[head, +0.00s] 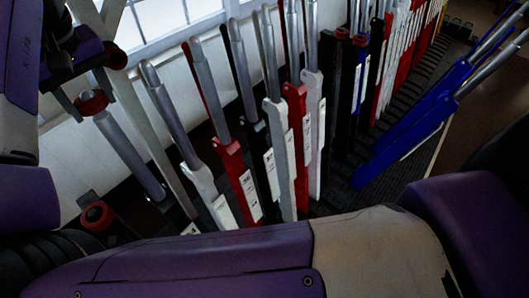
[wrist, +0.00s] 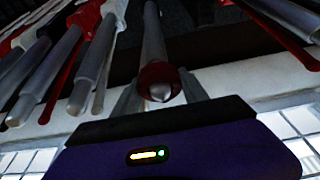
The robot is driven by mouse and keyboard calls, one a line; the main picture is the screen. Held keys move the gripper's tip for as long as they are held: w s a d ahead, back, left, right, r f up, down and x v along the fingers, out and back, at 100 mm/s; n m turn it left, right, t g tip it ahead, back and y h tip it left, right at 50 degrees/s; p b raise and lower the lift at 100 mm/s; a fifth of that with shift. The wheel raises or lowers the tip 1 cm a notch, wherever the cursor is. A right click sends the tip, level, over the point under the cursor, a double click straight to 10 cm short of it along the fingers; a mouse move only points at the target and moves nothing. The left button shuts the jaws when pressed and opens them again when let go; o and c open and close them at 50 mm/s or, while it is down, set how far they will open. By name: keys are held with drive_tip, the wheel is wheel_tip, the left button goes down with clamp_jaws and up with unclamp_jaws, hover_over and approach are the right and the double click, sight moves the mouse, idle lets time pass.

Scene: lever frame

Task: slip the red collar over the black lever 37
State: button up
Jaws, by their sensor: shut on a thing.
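My gripper (head: 86,104) is at the upper left of the head view, shut on the red collar (head: 92,101). In the wrist view the collar (wrist: 158,73) sits between my two fingers (wrist: 160,88). It appears to be around the top end of the leftmost lever's silver handle (head: 128,155), whose round tip shows inside the ring in the wrist view. The handle (wrist: 153,38) runs on beyond the collar there. The handle leans in the head view, and its lower part is dark. No number can be read on this lever.
A row of levers with silver handles stands close to the right, including a white one (head: 200,182) and a red one (head: 238,180). Blue levers (head: 405,138) lean out farther right. A red ring-shaped thing (head: 96,215) is low at the left. Windows (head: 160,18) are behind.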

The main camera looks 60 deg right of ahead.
drive_tip(key=shift+w+d+r+p, duration=0.1)
drive_tip(key=shift+w+r+p, duration=0.1)
drive_tip(key=shift+r+p, duration=0.85)
drive_tip(key=shift+w+r+p, duration=0.2)
drive_tip(key=shift+r+p, duration=0.6)
drive_tip(key=shift+r, duration=0.4)
drive_tip(key=shift+w+d+r+p, duration=0.1)
drive_tip(key=shift+w+r+p, duration=0.1)
drive_tip(key=shift+r+p, duration=0.85)
drive_tip(key=shift+a, duration=0.1)
drive_tip(key=shift+a+f+b, duration=0.1)
drive_tip(key=shift+b, duration=0.2)
